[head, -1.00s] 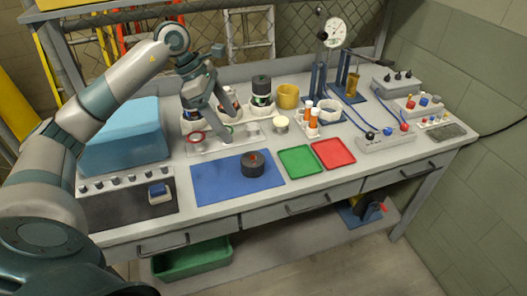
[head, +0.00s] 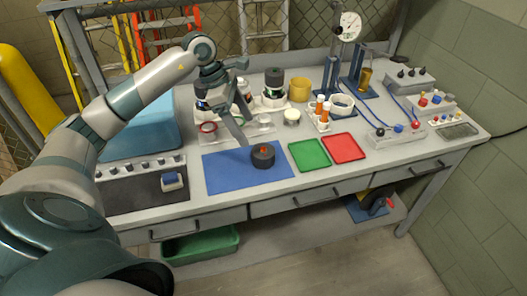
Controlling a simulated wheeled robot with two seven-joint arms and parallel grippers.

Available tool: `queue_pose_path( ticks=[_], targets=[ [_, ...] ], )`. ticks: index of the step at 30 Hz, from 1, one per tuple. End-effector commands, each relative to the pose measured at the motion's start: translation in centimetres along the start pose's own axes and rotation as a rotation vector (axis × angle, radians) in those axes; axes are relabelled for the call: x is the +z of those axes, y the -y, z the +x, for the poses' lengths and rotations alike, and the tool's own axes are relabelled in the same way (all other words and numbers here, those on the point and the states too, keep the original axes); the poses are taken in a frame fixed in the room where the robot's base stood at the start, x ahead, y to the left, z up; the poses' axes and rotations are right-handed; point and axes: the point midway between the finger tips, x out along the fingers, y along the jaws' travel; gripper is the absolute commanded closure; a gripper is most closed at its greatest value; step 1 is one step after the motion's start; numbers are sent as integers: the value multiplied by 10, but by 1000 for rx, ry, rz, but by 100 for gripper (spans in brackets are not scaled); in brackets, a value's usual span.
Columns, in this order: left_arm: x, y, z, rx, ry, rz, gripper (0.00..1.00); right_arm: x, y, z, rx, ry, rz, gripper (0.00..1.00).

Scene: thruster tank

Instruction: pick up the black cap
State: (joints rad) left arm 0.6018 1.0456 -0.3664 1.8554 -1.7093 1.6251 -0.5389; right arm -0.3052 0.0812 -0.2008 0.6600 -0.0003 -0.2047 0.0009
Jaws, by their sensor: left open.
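A short round black piece (head: 263,156), which looks like the black cap, sits on the right part of the blue mat (head: 225,178). A small orange-red spot shows on its top. My left gripper (head: 238,138) is open and empty. It points down over the back of the blue mat, just left of and above the black piece, and does not appear to hold it. One finger shows clearly; the other is hard to make out against the jars. A jar with a black top (head: 273,77) stands at the back of the bench. My right gripper is out of view.
A green tray (head: 309,155) and a red tray (head: 344,148) lie right of the mat. A white rack with orange-capped tubes (head: 322,112), a yellow cup (head: 299,89) and several jars stand behind. A blue box (head: 140,140) and control panel (head: 135,190) are left.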

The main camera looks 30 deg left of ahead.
Motion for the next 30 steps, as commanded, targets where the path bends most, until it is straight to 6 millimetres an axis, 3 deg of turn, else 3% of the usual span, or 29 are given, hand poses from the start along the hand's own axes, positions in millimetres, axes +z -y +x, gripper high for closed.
queue_pose_path(
  ticks=[4, 13, 30],
  targets=[
    [1, 1, 19, -3, 0, -1, 23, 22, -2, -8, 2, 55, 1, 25],
    [0, 0, 60, -1, 0, -2, 23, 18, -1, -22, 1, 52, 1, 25],
    [2, 1, 70, -1, 1, -1, 23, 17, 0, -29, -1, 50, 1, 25]
  ],
)
